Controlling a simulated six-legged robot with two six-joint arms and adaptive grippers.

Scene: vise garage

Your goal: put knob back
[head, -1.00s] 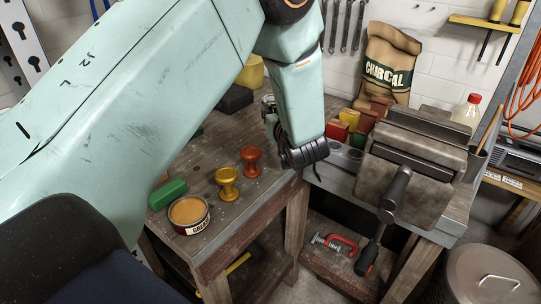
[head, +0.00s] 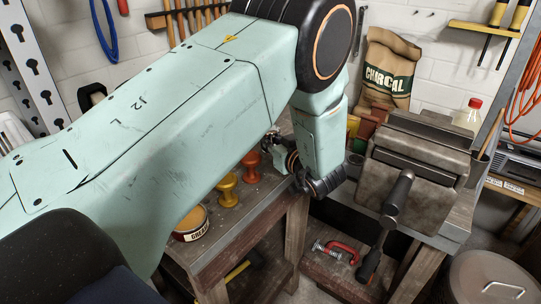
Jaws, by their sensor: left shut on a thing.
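My left gripper (head: 305,172) is at the right edge of the wooden workbench, low in front of the grey side bench. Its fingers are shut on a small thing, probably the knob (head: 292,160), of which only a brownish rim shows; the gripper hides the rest. An orange-red knob (head: 251,167) and a yellow knob (head: 228,190) stand upright on the workbench, left of the gripper. The vise (head: 413,165) is to the right, with its dark handle (head: 398,192) hanging down in front. My right gripper is not in view.
A grease tin (head: 191,223) stands on the workbench (head: 232,240), partly behind my left arm. Colored boxes (head: 364,130) and a charcoal bag (head: 390,70) stand behind the vise. A red clamp (head: 345,250) lies on the lower shelf.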

